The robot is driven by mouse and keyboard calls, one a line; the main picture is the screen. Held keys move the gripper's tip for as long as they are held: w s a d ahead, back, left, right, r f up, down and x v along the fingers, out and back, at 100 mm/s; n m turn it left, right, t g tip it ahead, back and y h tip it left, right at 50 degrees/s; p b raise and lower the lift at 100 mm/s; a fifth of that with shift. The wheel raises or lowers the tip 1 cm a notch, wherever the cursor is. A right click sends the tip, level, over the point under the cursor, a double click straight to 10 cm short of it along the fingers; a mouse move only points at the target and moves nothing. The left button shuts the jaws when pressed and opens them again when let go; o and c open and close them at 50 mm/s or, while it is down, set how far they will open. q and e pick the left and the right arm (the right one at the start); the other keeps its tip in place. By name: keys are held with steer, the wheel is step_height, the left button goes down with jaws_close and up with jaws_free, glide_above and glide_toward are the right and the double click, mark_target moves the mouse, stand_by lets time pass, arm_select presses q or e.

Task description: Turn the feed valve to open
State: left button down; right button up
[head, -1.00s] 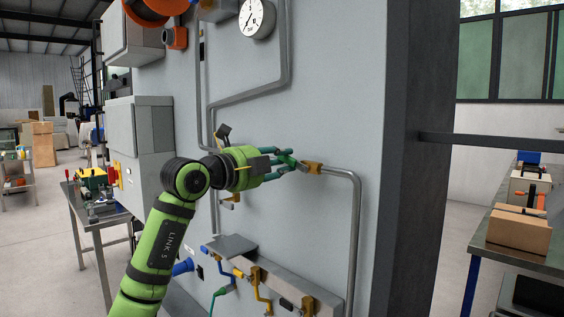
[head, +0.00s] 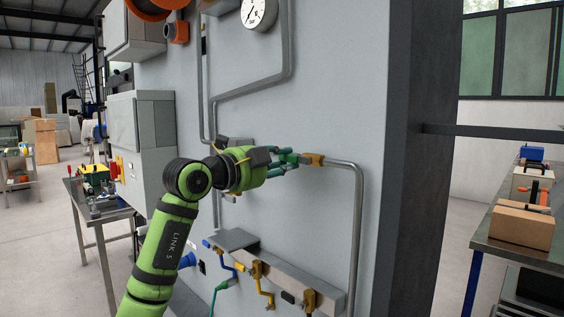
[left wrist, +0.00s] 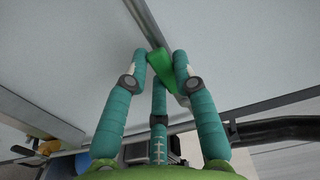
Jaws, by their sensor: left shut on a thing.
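The feed valve appears to be the brass fitting (head: 314,160) on the grey panel, joined to a bent metal pipe, with a green lever (head: 289,157) on its left. My left gripper (head: 285,160) has its teal fingers at this lever, in front of the panel. In the left wrist view the lever (left wrist: 161,63) lies between the fingertips, and the gripper (left wrist: 161,75) is shut on it. The fingers partly cover the lever, so its exact angle is hard to read. My right gripper is in neither view.
A pressure gauge (head: 258,12) and pipes are above. Below is a grey ledge (head: 275,270) with brass fittings and coloured levers. A grey box (head: 140,140) stands left of my arm. A dark column (head: 410,150) is at right, beyond clear panel.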

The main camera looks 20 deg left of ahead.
arm_select(q)
steer(key=c, duration=1)
jaws_free()
steer(key=v, duration=1.2)
